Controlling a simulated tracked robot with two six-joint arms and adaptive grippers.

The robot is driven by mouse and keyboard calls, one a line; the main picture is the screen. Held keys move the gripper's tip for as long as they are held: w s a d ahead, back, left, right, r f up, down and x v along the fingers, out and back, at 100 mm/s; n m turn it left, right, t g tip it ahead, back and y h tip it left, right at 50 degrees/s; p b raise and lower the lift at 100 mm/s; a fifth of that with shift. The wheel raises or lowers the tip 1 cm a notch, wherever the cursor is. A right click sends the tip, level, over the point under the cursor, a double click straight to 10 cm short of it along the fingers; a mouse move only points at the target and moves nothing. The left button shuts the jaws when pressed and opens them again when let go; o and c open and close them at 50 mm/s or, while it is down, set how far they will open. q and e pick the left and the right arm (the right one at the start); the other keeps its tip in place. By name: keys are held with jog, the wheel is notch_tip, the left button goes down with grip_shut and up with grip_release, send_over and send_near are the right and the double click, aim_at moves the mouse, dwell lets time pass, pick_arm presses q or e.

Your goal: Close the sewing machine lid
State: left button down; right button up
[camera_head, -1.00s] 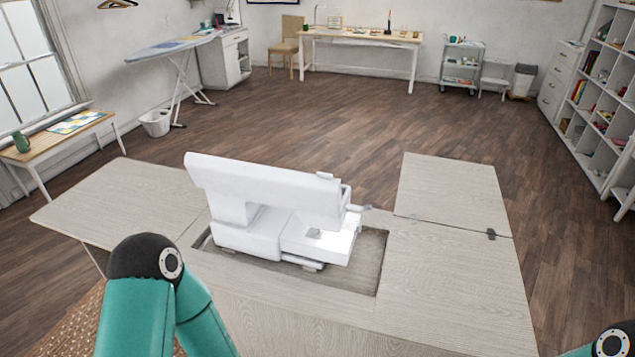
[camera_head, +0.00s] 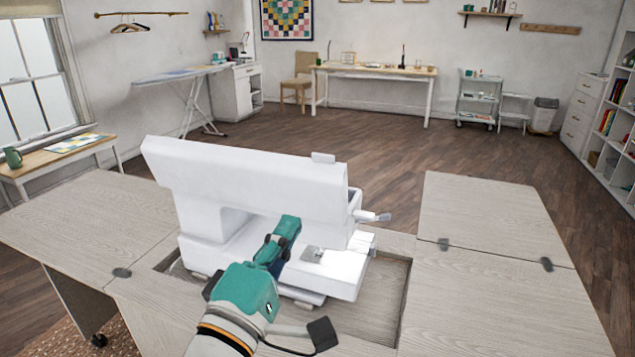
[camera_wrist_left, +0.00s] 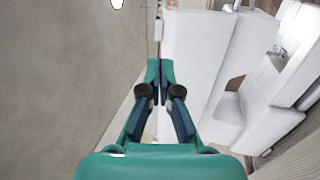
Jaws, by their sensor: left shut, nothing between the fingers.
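A white sewing machine (camera_head: 250,190) stands upright in the rectangular opening of a pale wood cabinet (camera_head: 500,310). The opening is uncovered around it. A flat panel (camera_head: 490,210) with dark hinges along its near edge lies folded out at the back right; it looks like the lid. My left gripper (camera_head: 289,226) is shut and empty, in front of the machine's open throat, below its upper arm. I cannot tell whether it touches. In the left wrist view the closed fingertips (camera_wrist_left: 159,68) show beside the white machine (camera_wrist_left: 195,60). My right gripper is not in view.
A left leaf (camera_head: 80,220) extends the cabinet. Behind it is open wood floor (camera_head: 350,150). An ironing board (camera_head: 175,75), a long table (camera_head: 375,70) and a cart (camera_head: 478,100) stand far back. The cabinet top at right is bare.

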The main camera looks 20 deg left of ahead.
pick_arm(q)
jog(key=p, duration=0.5)
send_near(323, 158)
jog(key=x, duration=0.7)
jog(key=shift+w, duration=0.1)
